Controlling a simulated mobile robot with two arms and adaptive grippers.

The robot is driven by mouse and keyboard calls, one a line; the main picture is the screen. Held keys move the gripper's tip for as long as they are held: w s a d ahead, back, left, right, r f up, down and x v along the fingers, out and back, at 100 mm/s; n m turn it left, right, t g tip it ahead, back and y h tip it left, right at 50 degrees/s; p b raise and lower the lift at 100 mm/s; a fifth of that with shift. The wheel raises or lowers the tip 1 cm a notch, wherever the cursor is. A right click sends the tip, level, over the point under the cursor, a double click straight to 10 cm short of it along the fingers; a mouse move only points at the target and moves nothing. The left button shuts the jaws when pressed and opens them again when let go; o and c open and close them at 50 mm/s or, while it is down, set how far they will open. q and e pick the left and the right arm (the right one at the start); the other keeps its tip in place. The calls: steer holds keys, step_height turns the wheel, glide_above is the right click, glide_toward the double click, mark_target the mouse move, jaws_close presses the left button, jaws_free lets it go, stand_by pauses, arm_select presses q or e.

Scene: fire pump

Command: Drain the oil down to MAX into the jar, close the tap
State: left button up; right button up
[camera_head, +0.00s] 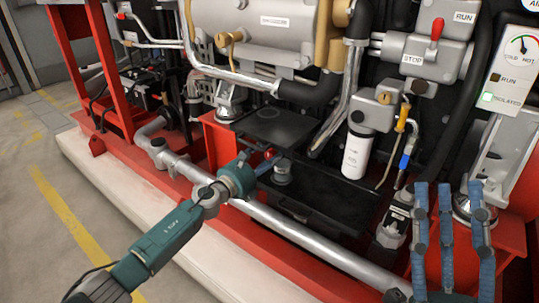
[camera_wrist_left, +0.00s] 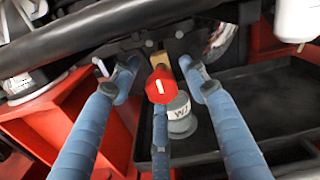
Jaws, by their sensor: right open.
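A red tap knob with a white mark (camera_wrist_left: 160,86) sits on a brass stem under the dark pump body; its red also shows in the head view (camera_head: 269,154). My left gripper (camera_head: 268,163) is at the tap. In the left wrist view its blue fingers (camera_wrist_left: 161,75) are spread around the knob, with gaps at the sides; contact cannot be told. A small grey jar with a partly hidden label (camera_wrist_left: 181,118) stands below and behind the knob; it also shows in the head view (camera_head: 283,173). The oil level and MAX mark are not readable. My right gripper (camera_head: 447,188) is open and empty, fingers upward.
A black drip tray (camera_head: 335,222) lies under the jar. A silver pipe (camera_head: 300,236) runs along the front of the red frame. A white filter (camera_head: 355,155) hangs to the right. Red frame posts (camera_head: 112,75) stand at left; the floor there is clear.

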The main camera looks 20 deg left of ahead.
arm_select(q)
steer(key=c, duration=0.9)
steer(key=shift+c, duration=0.3)
